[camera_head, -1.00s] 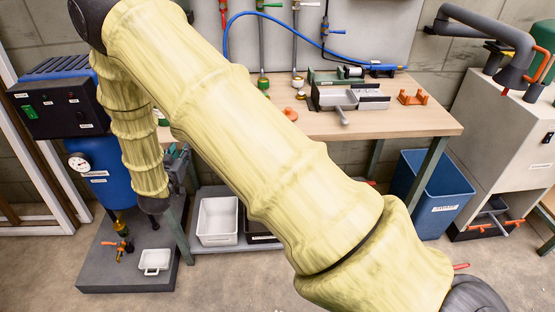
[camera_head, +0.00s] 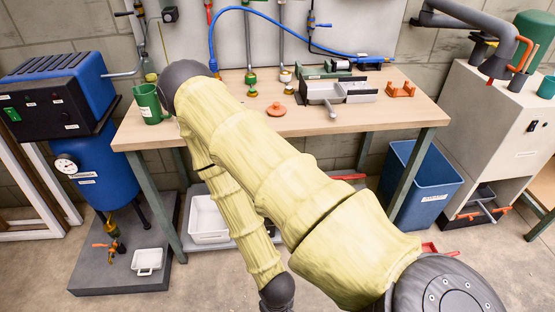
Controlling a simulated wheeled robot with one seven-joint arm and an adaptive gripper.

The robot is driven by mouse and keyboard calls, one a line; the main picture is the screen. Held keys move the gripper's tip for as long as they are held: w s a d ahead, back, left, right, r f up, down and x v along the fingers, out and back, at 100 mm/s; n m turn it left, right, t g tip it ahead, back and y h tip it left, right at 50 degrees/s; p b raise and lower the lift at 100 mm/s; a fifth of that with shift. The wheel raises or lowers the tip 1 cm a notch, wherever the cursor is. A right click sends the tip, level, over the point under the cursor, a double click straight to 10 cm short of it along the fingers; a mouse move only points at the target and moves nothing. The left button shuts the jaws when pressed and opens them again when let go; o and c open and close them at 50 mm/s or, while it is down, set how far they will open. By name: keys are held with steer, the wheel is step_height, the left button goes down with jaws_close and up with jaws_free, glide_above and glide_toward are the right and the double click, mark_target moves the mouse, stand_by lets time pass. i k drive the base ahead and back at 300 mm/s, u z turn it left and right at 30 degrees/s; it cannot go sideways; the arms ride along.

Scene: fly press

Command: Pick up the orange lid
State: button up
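The orange lid (camera_head: 276,109) lies on the wooden workbench (camera_head: 419,112), a little right of the bench's middle-left part. It is a small round disc with a knob on top. My arm, in a pale yellow sleeve, crosses the middle of the view in front of the bench. It bends near the bench's left part and comes back down toward the floor. My gripper is not in view. The lid is fully visible, just right of my arm and apart from it.
A green mug (camera_head: 148,104) stands on the bench's left. A grey metal device (camera_head: 340,92) and an orange bracket (camera_head: 401,90) stand right of the lid. A blue bin (camera_head: 424,187) is under the right end. A blue compressor (camera_head: 95,165) stands left. Bare bench lies in front of the lid.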

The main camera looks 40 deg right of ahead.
mark_target(276, 109)
steer(key=z, duration=1.3)
